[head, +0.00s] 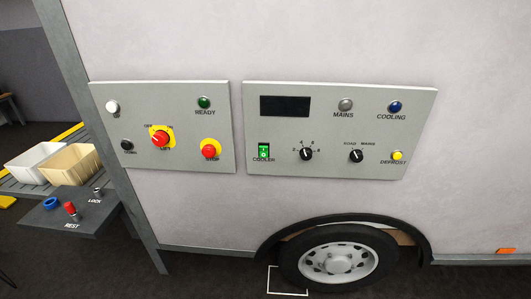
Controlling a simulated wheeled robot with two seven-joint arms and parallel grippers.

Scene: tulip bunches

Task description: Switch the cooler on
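I cannot tell which way the rocker is tipped. The display (285,106) above it is dark and blank. The MAINS lamp (345,105) looks grey and the COOLING lamp (395,106) dark blue. A numbered black dial (306,154), a black ROAD/MAINS selector (356,156) and a yellow DEFROST button (397,156) share the panel. Neither of my grippers is in view.
The left grey panel (185,120) carries a red LIFT switch (160,138), a red STOP button (209,152) and a green READY lamp (204,103). A wheel (337,262) is below. Crates (68,163) and a dark REST shelf (95,218) stand left. The space before the panels looks clear.

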